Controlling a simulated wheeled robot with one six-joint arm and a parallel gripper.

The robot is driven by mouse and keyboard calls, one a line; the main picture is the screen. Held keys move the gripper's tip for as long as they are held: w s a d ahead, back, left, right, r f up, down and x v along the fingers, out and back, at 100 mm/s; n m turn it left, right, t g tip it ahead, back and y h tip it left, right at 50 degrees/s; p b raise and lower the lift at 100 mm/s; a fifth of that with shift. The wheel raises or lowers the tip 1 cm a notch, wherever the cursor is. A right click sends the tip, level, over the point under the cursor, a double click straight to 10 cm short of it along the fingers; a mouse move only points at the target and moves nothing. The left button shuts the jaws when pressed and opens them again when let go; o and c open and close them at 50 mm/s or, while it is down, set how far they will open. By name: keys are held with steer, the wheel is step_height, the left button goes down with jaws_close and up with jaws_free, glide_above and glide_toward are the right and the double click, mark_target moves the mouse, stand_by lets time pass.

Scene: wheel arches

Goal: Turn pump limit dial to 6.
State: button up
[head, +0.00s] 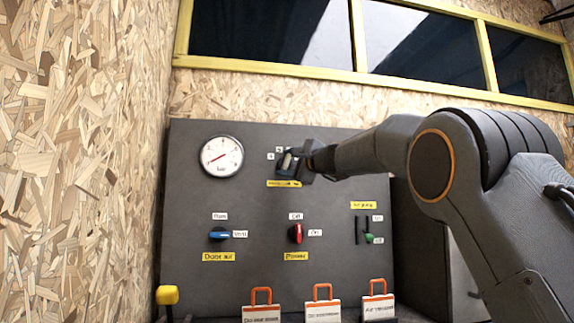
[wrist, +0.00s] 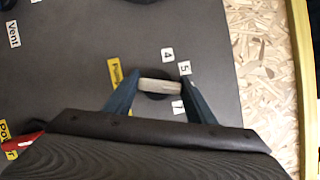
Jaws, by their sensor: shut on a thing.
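The pump limit dial (wrist: 160,86) is a dark round knob with a pale bar handle on the grey panel. My gripper (wrist: 158,92) is shut on the bar, with one blue-grey finger at each end in the wrist view. Label 4 (wrist: 167,54) and label 5 (wrist: 184,68) stand beside the dial. The bar's right end lies between label 5 and this third label. In the head view my gripper (head: 290,162) hides most of the dial.
The panel also carries a round gauge (head: 222,157), a blue knob (head: 219,235), a red knob (head: 295,233) and a green-tipped slider (head: 369,238). Several tags with orange handles (head: 322,308) stand below. A yellow-topped post (head: 167,295) is at lower left.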

steer(key=o, duration=1)
steer(key=shift+o, duration=0.2)
steer(key=b+v, duration=0.2)
steer(key=v, duration=0.5)
steer(key=shift+s+d, duration=0.25)
steer(key=shift+s, duration=0.05)
